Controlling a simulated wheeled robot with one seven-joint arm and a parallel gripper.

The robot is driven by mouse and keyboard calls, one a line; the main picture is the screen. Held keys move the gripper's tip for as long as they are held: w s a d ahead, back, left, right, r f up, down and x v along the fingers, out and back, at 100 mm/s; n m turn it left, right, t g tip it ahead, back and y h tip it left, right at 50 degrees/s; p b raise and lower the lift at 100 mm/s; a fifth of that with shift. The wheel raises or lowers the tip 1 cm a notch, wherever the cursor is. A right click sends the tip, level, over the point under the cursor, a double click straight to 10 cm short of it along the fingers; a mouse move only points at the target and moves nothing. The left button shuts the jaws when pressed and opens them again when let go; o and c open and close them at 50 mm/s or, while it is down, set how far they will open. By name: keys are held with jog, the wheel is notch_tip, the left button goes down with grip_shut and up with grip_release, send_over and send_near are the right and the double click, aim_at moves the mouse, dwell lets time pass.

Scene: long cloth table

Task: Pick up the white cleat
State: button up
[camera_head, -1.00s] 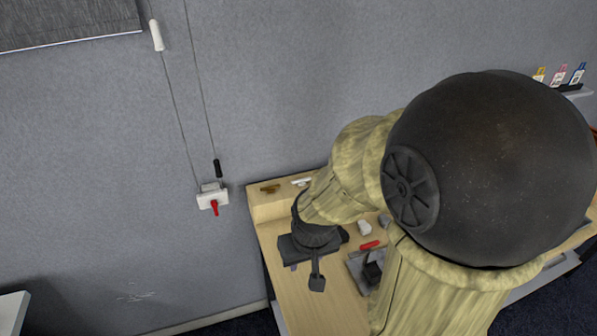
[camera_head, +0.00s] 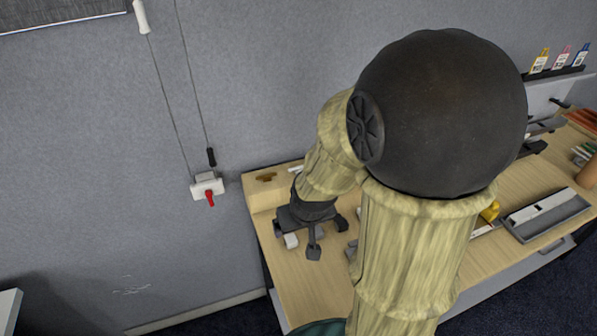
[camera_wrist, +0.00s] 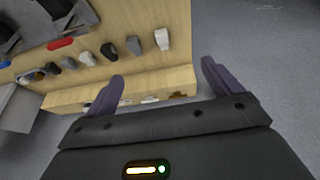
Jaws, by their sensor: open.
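A small white piece that looks like the white cleat (camera_head: 296,168) lies on the raised ledge at the table's far left end, partly hidden by my arm. A pale piece, probably the same cleat (camera_wrist: 150,99), shows on the ledge in the wrist view, close to the gripper body and between the fingers. My gripper (camera_wrist: 162,72) is open and empty, its two dark fingers spread. In the head view my gripper (camera_head: 314,235) hangs over the table in front of the ledge, apart from the cleat.
A brown cleat (camera_head: 266,177) lies left of the white one on the ledge. Several small blocks, one a white block (camera_wrist: 162,39), line the table near a red piece (camera_wrist: 60,43). A white box with a red lever (camera_head: 208,188) is on the wall.

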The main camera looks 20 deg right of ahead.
jog(key=w+d+f+t+b, duration=0.5)
jog(key=w+d+t, duration=0.4)
jog(key=w+d, duration=0.2)
jog(key=shift+d+x, duration=0.2)
jog(key=shift+x, duration=0.75)
jog(key=shift+r, duration=0.1)
jog(key=p+x, duration=0.3)
jog(key=x, duration=0.9)
jog(key=shift+a, duration=0.25)
jog(key=shift+w, duration=0.1)
